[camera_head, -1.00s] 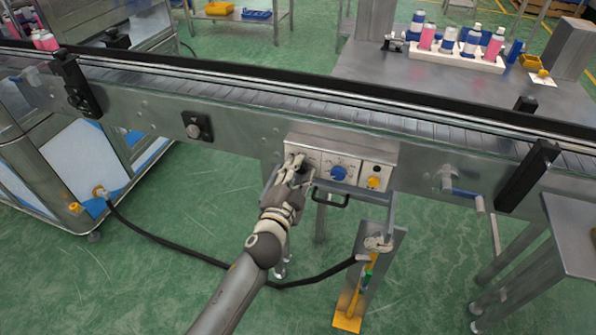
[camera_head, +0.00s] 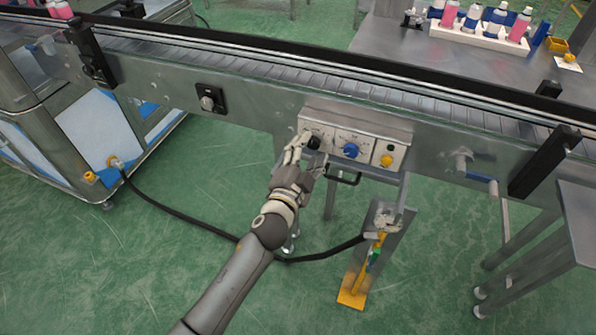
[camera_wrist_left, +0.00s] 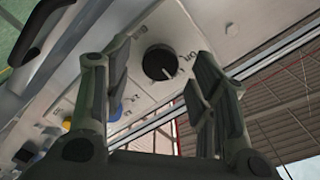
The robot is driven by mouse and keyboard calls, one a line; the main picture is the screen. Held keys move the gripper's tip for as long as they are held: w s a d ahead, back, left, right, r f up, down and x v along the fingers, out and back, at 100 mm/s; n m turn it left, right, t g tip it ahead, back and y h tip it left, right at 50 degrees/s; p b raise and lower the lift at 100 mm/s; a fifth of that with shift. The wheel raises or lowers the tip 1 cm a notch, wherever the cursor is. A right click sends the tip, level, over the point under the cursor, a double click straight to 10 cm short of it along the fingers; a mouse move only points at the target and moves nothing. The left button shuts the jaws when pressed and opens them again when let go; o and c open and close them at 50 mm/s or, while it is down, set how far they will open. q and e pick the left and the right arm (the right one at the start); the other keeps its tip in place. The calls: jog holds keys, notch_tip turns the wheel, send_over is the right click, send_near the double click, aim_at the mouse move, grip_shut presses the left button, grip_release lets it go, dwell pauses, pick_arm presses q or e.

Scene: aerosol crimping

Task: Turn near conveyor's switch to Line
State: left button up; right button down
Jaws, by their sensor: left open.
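The near conveyor (camera_head: 255,107) carries a control box (camera_head: 362,123) on its front side. The black rotary switch (camera_head: 314,142) is at the left end of the box, with a blue knob (camera_head: 351,150) and a yellow button (camera_head: 386,160) to its right. My left gripper (camera_head: 305,152) is open just in front of the black switch. In the left wrist view the black switch (camera_wrist_left: 160,62) shows between the two open fingers (camera_wrist_left: 160,85), apart from both, with a white pointer mark. The lettering near it is too small to read surely. My right gripper is not in view.
A black handle (camera_head: 343,178) sticks out below the box. A post with a yellow foot (camera_head: 352,298) stands beneath, and a black hose (camera_head: 185,215) runs across the green floor. Bottles in a white rack (camera_head: 478,38) stand on the table behind.

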pick_arm(q)
jog(key=v, duration=1)
jog(key=shift+s, duration=0.15)
jog(key=s+a+f+n+g+y+p, duration=0.1)
jog(key=s+a+f+n+g, duration=0.2)
jog(key=f, duration=0.9)
jog(key=s+a+f+g+y, duration=0.1)
jog(key=s+a+f+g, duration=0.2)
jog(key=f, duration=0.8)
jog(key=s+a+f+n+g+y+p, duration=0.1)
jog(key=s+a+f+n+g+y, duration=0.3)
jog(key=f, duration=0.8)
jog(key=s+a+f+n+g, duration=0.1)
jog(key=s+f, duration=0.4)
jog(key=s, duration=0.5)
jog(key=s+a+f+n+g, duration=0.2)
jog(key=s+a+f, duration=0.3)
jog(key=s, duration=0.6)
jog(key=s+a+f+n+g, duration=0.1)
jog(key=s+a+f+g, duration=0.2)
jog(key=s+f, duration=0.3)
jog(key=s+a, duration=0.1)
jog(key=s, duration=0.4)
jog(key=shift+f+p, duration=0.25)
jog(key=shift+p, duration=0.1)
